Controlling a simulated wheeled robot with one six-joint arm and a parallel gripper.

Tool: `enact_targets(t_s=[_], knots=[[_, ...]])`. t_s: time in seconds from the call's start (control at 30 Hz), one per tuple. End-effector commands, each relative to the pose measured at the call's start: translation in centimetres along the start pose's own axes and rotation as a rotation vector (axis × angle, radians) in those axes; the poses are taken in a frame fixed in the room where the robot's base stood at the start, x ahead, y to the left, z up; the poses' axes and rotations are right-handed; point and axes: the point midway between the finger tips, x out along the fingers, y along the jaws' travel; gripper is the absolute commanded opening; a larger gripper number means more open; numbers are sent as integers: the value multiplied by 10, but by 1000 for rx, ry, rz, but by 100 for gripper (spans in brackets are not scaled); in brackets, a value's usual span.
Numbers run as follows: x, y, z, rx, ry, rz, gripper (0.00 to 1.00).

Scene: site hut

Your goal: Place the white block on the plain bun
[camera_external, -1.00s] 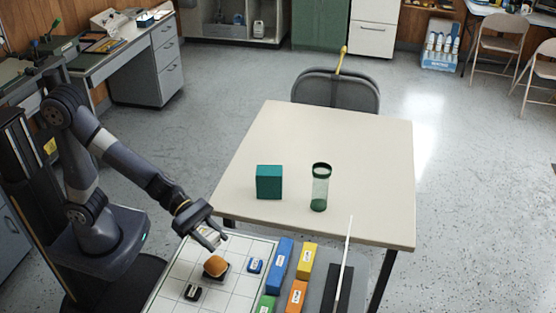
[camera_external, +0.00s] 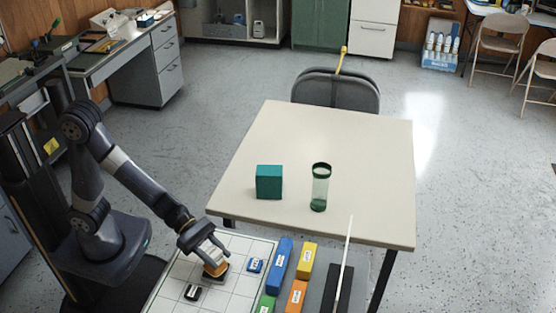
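The plain bun (camera_external: 216,269) is orange-brown and sits on a dark base on the white gridded board (camera_external: 178,273). My gripper (camera_external: 212,256) points down right over the bun, and its fingers hide part of the bun's top. A small pale patch shows between the fingers, just above the bun. It may be the white block, but it is too small and covered to tell. I cannot tell whether the fingers are closed on it or whether it touches the bun.
Blue (camera_external: 282,259), yellow (camera_external: 307,261), orange (camera_external: 296,296) and green (camera_external: 265,304) blocks stand to the right. A teal box (camera_external: 269,182) and a glass jar (camera_external: 320,188) stand on the table (camera_external: 300,130).

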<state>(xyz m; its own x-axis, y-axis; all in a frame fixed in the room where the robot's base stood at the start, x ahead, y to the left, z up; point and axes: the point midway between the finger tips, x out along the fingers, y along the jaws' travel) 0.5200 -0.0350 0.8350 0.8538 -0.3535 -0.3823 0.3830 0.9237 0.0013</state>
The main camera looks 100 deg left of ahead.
Motion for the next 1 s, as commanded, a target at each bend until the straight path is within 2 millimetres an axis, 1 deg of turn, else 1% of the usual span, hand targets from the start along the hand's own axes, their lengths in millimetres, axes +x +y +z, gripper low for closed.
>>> enact_targets(t_s=[0.03, 0.23, 0.47, 0.6, 0.67, 0.77, 1.0], knots=[[0, 0, 0, 0, 0, 0, 42], [0, 0, 0, 0, 0, 0, 58], [0, 0, 1, 0, 0, 0, 58], [-3, 0, 6, -1, 0, 0, 58], [-11, 1, 5, 0, -1, 3, 58], [-30, 1, 6, -1, -1, 5, 58], [-83, 2, 7, 0, -1, 6, 58]])
